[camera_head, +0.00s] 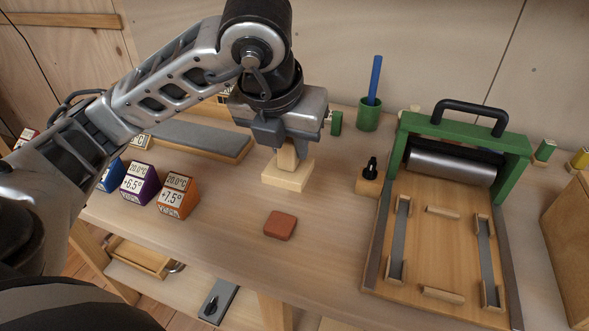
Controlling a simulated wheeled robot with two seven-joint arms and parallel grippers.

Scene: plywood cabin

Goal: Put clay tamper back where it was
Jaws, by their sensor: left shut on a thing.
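The clay tamper (288,177) is a pale wooden block with a short upright handle. My left gripper (287,147) comes down from above and is shut on the tamper's handle. The tamper is upright, with its flat base facing down. I cannot tell whether the base touches the table or is slightly above it. A reddish-brown clay piece (279,225) lies on the table in front of the tamper, apart from it. My right gripper is not in view.
A green-framed roller press (440,220) stands at the right on the wooden table (320,240). A small block with a black knob (369,180) and a green cup (369,115) are right of the tamper. Labelled cubes (174,195) and a grey-topped board (200,138) are left.

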